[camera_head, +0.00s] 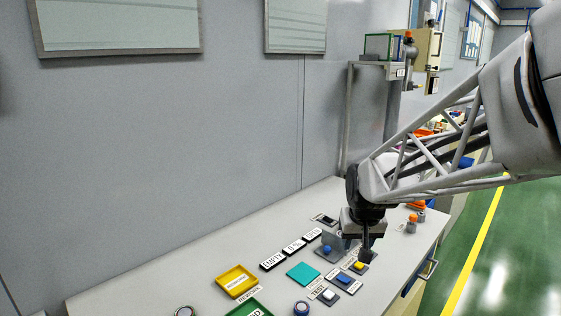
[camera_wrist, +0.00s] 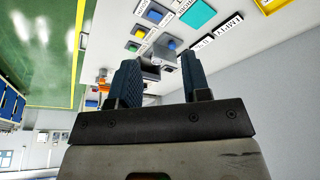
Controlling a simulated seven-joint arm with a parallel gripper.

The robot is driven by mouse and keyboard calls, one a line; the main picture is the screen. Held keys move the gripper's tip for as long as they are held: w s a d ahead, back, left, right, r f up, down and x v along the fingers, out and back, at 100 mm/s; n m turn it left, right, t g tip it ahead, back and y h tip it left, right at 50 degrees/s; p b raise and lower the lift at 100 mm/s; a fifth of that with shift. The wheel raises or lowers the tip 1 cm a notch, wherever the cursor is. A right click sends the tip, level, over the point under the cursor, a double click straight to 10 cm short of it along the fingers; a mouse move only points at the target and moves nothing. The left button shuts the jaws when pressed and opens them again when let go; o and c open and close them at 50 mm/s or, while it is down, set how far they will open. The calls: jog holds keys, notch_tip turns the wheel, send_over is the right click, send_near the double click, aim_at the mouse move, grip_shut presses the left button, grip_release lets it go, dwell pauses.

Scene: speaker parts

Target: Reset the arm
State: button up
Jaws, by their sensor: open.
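My gripper (camera_head: 366,250) is over the right part of the table (camera_head: 150,264) in the head view, close above the button with a yellow top (camera_head: 359,265). In the wrist view my gripper (camera_wrist: 158,72) shows two dark fingers set apart, with nothing held between them. A grey block-like part (camera_wrist: 152,66) shows beyond the fingers there. My arm reaches in from the right side of the head view.
A yellow tray (camera_head: 237,281), a green tray (camera_head: 246,309) and a teal square (camera_head: 303,273) lie on the table. Buttons with blue (camera_head: 327,250) and white (camera_head: 328,295) tops stand near my gripper. Orange-topped parts (camera_head: 412,218) are at the right edge. A wall closes the back.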

jog(key=s+r, duration=0.1)
jog(key=s, duration=2.5)
jog(key=shift+s+r+g, duration=0.15)
jog(key=shift+r+g, duration=0.25)
